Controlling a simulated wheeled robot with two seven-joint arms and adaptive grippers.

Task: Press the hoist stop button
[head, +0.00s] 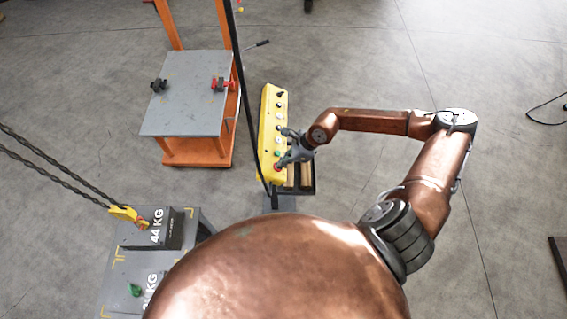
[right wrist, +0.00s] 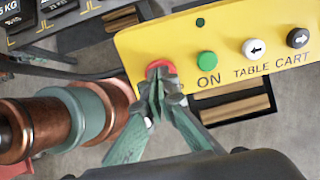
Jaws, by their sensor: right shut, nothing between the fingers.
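The yellow hoist control box (head: 265,150) stands in the middle of the head view with a column of buttons. In the right wrist view its panel (right wrist: 215,35) shows a red stop button (right wrist: 163,68) at the left end, its label mostly hidden. In the head view the right gripper (head: 285,160) is at the box's near end. My left gripper is not in view.
A grey-topped orange cart (head: 185,100) stands left of the box. Chains with a yellow hook (head: 128,215) reach a 44 KG block (head: 160,235) at the lower left. A black cable hangs past the box's left side. Floor to the right is mostly clear.

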